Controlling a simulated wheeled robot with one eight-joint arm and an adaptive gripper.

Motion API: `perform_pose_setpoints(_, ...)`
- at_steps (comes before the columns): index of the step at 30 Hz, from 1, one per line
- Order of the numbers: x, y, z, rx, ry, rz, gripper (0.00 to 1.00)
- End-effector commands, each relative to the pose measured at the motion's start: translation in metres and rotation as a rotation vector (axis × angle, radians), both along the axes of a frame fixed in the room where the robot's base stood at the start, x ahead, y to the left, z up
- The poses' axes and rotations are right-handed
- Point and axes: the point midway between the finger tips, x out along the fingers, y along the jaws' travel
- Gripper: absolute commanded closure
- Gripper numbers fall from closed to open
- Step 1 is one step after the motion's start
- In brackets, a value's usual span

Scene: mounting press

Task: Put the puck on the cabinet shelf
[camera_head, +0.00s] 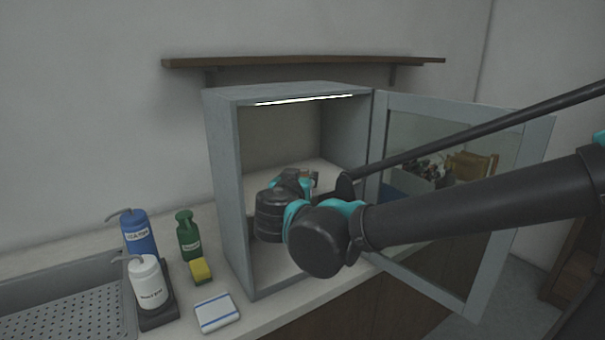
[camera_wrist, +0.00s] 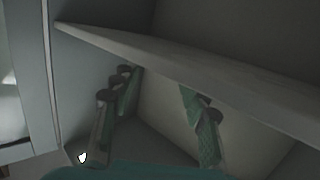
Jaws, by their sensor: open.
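The grey cabinet (camera_head: 224,185) stands on the counter with its glass door (camera_head: 515,190) swung open to the right. Inside is a pale cabinet shelf (camera_head: 330,172), partly hidden by my arm; it crosses the wrist view as a slanting slab (camera_wrist: 190,62). My gripper (camera_wrist: 160,84) is inside the cabinet, open, with its two green-padded fingers apart and no object visible between them. In the head view my wrist hides most of the fingers. I cannot make out the puck in either view; whether it lies hidden on the shelf cannot be told.
Left of the cabinet are a blue bottle (camera_head: 139,235), a white bottle (camera_head: 148,283), a green bottle (camera_head: 188,236), a yellow sponge (camera_head: 200,271) and a white pad (camera_head: 217,312). A grey sink (camera_head: 60,275) is farther left. A wooden wall shelf (camera_head: 300,62) hangs above.

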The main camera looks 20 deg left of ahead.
Motion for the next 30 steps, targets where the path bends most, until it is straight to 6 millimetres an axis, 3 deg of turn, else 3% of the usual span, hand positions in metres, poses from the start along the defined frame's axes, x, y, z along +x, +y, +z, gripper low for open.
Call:
perform_pose_setpoints(6,-0.042,-0.005,0.006,0.001,0.000,0.004,0.55)
perform_pose_setpoints(12,-0.066,-0.009,0.010,0.000,0.000,0.002,0.55)
perform_pose_setpoints(18,-0.076,-0.011,0.012,0.000,0.000,0.000,0.55)
perform_pose_setpoints(30,-0.075,-0.012,0.011,-0.002,0.002,-0.002,0.55)
